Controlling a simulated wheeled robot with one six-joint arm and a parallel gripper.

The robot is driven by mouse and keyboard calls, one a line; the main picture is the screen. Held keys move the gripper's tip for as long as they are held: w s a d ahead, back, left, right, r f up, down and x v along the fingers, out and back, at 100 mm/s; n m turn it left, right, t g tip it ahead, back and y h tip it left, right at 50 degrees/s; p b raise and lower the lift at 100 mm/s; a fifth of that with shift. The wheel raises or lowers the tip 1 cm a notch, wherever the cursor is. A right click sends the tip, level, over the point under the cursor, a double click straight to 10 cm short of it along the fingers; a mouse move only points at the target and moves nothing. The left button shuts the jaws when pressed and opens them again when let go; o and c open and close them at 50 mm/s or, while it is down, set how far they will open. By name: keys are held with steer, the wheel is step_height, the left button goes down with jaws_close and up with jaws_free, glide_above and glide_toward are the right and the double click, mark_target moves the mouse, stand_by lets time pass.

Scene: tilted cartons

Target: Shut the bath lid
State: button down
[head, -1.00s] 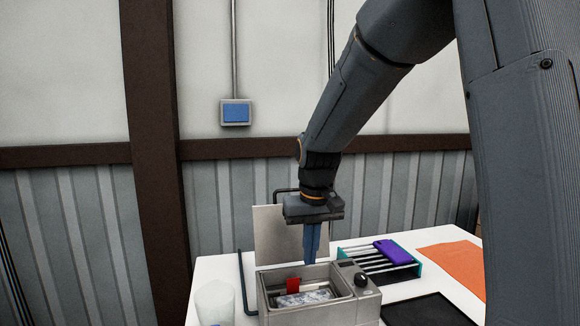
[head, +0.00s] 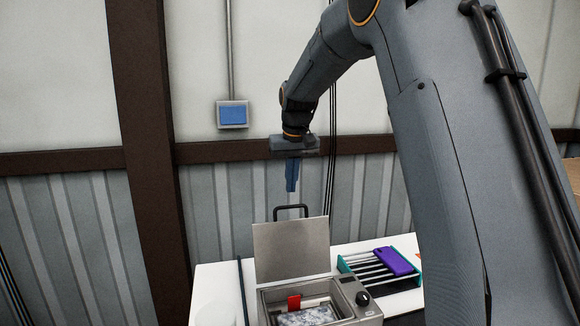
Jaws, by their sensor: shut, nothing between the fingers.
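The bath (head: 345,300) is a grey metal box with a black knob on its right side, at the bottom of the head view. Its flat grey lid (head: 291,250) stands open and upright at the back edge, with a black handle (head: 291,210) on top. Inside the bath are a red piece (head: 294,303) and a grey speckled block (head: 307,317). My gripper (head: 292,190) is shut and empty, its blue fingers pointing down. In the picture it is just above the lid's handle, apart from it; how far behind or in front I cannot tell.
A rack (head: 375,272) with teal ends holds a purple item (head: 394,260) to the right of the bath. A dark rod (head: 243,290) and a pale cup (head: 214,314) are on the white table (head: 215,280) at left. A corrugated wall is behind.

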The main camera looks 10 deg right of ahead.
steer(key=s+f+p, duration=0.3)
steer(key=shift+p, duration=0.3)
steer(key=shift+a+f, duration=0.1)
steer(key=shift+a, duration=0.1)
